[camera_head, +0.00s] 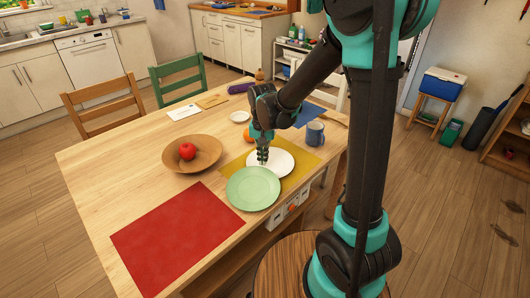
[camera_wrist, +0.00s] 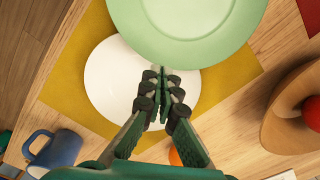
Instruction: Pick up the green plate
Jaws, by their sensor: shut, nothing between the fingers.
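The green plate (camera_head: 253,188) lies near the table's front edge, its far-right rim overlapping a white plate (camera_head: 283,163) on a yellow placemat. In the wrist view the green plate (camera_wrist: 185,22) fills the top, partly cut off by the frame. My gripper (camera_head: 262,157) points down at the far rim of the green plate, over the white plate. In the wrist view the fingertips of my gripper (camera_wrist: 162,76) are together, close to the green plate's rim, with nothing held. I cannot tell whether they touch the rim.
A wooden bowl (camera_head: 207,156) with a red apple (camera_head: 187,151) stands to the left. A blue mug (camera_head: 315,133) stands to the right. An orange (camera_head: 248,135) sits behind my gripper. A red placemat (camera_head: 175,235) lies bare at the front left.

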